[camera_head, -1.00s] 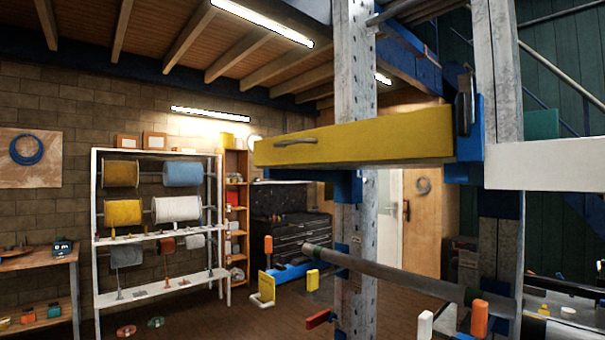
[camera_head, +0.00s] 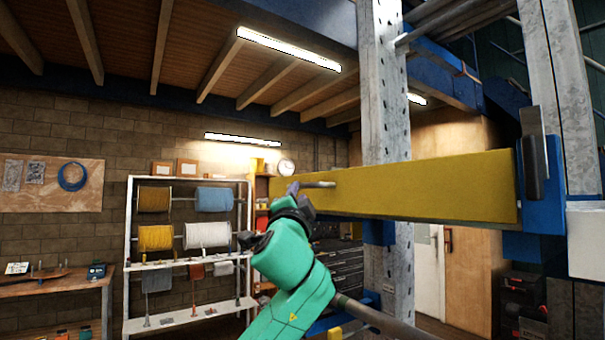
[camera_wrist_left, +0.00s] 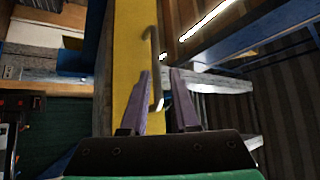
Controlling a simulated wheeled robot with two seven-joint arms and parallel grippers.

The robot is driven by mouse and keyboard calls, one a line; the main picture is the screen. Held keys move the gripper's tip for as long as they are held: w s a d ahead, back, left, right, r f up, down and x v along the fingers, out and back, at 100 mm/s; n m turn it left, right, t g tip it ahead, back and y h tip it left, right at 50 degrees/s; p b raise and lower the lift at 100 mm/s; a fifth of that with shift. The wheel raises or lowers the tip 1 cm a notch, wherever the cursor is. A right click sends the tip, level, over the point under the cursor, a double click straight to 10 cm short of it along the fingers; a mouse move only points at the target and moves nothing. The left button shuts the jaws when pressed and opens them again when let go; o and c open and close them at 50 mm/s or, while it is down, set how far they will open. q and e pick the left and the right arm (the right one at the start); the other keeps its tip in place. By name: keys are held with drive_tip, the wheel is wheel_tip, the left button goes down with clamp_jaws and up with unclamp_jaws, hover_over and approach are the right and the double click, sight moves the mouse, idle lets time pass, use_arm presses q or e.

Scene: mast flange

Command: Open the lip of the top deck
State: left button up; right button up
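The lip of the top deck is a long yellow board (camera_head: 430,187) across the metal posts, standing upright on edge. A thin grey bar handle (camera_head: 318,184) is on its face near the left end. My left gripper (camera_head: 293,188) is raised in front of the board's left end, close to the handle. In the left wrist view the yellow board (camera_wrist_left: 126,60) runs up the middle and the handle (camera_wrist_left: 152,45) stands between the lines of the two fingers (camera_wrist_left: 160,80). The fingers are apart, with no grip on the handle visible. My right gripper is not in view.
A galvanised post (camera_head: 385,90) stands behind the board, and a blue bracket (camera_head: 540,185) with a dark latch is at its right end. A grey rail (camera_head: 375,317) runs below. A white shelf with spools (camera_head: 208,235) stands farther back at left.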

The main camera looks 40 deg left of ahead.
sight(302, 187)
use_arm(q)
drive_tip(key=p+x, duration=0.1)
drive_tip(key=x, duration=0.2)
drive_tip(key=p+x, duration=0.2)
drive_tip(key=x, duration=0.1)
drive_tip(key=shift+w+d, duration=0.1)
drive_tip(key=shift+w, duration=0.35)
drive_tip(key=shift+w+a, duration=0.25)
drive_tip(key=shift+s, duration=0.1)
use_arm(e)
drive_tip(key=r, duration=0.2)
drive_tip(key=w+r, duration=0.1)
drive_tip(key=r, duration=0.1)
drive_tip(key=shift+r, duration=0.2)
use_arm(q)
clamp_jaws()
drive_tip(key=shift+s+r, duration=0.1)
